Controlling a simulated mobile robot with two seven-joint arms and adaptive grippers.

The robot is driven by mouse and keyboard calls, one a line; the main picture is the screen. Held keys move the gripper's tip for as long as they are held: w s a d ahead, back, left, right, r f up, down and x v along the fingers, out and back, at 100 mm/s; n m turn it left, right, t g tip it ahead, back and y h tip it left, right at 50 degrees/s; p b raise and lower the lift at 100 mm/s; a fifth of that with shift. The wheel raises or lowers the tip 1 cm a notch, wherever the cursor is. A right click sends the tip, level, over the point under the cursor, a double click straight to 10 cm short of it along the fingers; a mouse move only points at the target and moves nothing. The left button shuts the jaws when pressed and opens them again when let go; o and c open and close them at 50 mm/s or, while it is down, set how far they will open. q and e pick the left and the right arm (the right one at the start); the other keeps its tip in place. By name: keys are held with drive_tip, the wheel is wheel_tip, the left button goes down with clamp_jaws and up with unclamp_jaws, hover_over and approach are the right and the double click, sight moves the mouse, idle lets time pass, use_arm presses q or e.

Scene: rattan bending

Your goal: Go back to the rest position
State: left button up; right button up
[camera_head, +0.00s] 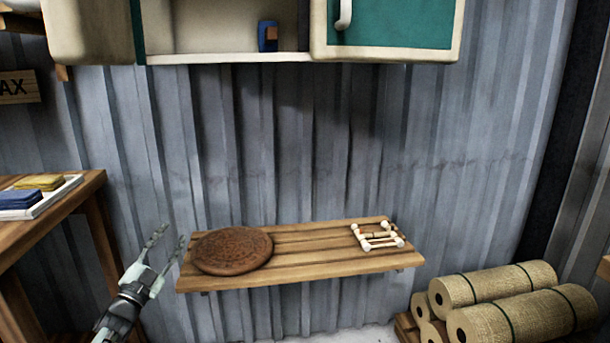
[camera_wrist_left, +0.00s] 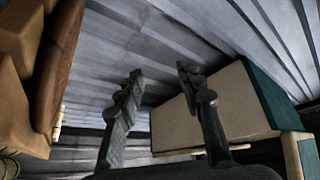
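My left gripper (camera_head: 166,248) is at the lower left in the head view, just left of the wooden wall shelf. Its two fingers point up and stand apart with nothing between them. In the left wrist view the same gripper (camera_wrist_left: 160,85) shows its two dark fingers spread and empty. My right gripper is in neither view.
A wooden shelf (camera_head: 310,268) on the corrugated wall holds a round brown disc (camera_head: 232,250) and a small white-ended frame (camera_head: 377,236). A cabinet (camera_head: 230,57) with a green door (camera_head: 395,25) hangs above. A wooden table (camera_head: 60,215) stands left; rolled mats (camera_head: 525,316) lie lower right.

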use_arm(q)
drive_tip(key=w+a+f+n+g+y, duration=0.2)
drive_tip(key=a+f+n+g+y, duration=0.2)
drive_tip(key=a+f+n+y, duration=0.45)
drive_tip(key=s+a+f+n+g+y, duration=0.1)
drive_tip(key=s+a+f+n+g, duration=0.15)
drive_tip(key=s+f+g, duration=0.65)
drive_tip(key=s+a+f+n+g, duration=0.1)
drive_tip(key=s+a+f+g, duration=0.4)
drive_tip(key=f, duration=0.6)
drive_tip(key=s+d+f+g+h, duration=0.1)
drive_tip(key=s+d+f, duration=0.3)
drive_tip(key=s+d, duration=0.5)
drive_tip(key=s+d+f, duration=0.3)
drive_tip(key=s+d, duration=0.3)
drive_tip(key=s, duration=0.6)
drive_tip(key=s+d+r+h, duration=0.1)
drive_tip(key=s+d+r, duration=0.1)
drive_tip(key=s+d, duration=0.2)
drive_tip(key=s+d+r+m+h, duration=0.1)
drive_tip(key=s+d+r, duration=0.2)
drive_tip(key=s, duration=0.7)
drive_tip(key=shift+s+d+r+t, duration=0.15)
drive_tip(key=shift+s+d+t, duration=0.2)
drive_tip(key=shift+d, duration=0.55)
drive_tip(key=shift+s, duration=0.1)
